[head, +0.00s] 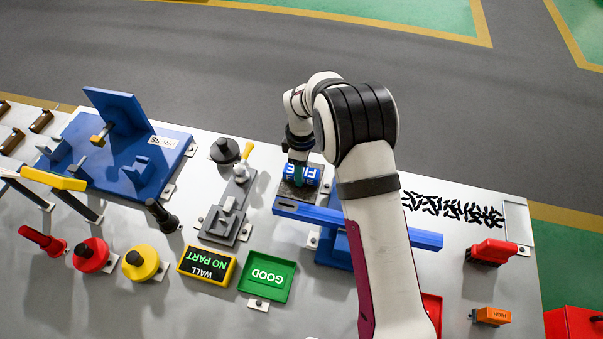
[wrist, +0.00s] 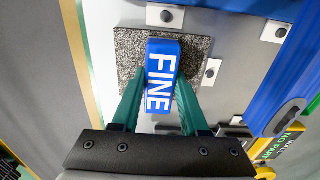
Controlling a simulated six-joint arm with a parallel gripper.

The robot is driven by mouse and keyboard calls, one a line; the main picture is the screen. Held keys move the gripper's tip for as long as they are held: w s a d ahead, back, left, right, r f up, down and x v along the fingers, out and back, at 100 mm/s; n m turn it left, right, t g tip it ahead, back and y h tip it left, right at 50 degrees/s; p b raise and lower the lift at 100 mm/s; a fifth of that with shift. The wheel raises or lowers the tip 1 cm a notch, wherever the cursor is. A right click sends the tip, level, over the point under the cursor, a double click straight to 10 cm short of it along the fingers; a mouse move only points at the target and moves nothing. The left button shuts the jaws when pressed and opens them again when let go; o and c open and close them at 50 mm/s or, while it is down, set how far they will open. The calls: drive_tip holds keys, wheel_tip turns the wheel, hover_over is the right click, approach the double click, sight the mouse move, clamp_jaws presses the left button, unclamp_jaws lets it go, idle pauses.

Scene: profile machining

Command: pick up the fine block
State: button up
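The fine block (wrist: 162,78) is blue with white FINE lettering. In the wrist view it is over a square speckled grey pad (wrist: 128,50), and its lower end reaches past the pad's edge. My gripper (wrist: 162,80) has its two teal fingers along the block's long sides, with no clear gap, so it looks shut on the block. In the head view the fine block (head: 311,172) shows beside my gripper (head: 297,172), over the pad (head: 290,190). I cannot tell whether the block touches the pad.
A blue beam (head: 425,239) runs close in front of the pad. A grey clamp fixture (head: 226,217) stands left of it. A green GOOD tray (head: 268,276) and a yellow NO PART tray (head: 207,264) lie nearer. A blue fixture (head: 130,165) is farther left.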

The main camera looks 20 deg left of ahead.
clamp_jaws()
drive_tip(key=shift+r, duration=0.1)
drive_tip(key=shift+r, duration=0.3)
wheel_tip(320, 180, up, 3)
drive_tip(key=shift+f, duration=0.1)
drive_tip(key=d+r, duration=0.7)
drive_tip(key=d, duration=0.4)
drive_tip(key=shift+s+d+r, duration=0.2)
drive_tip(key=shift+s+d, duration=0.15)
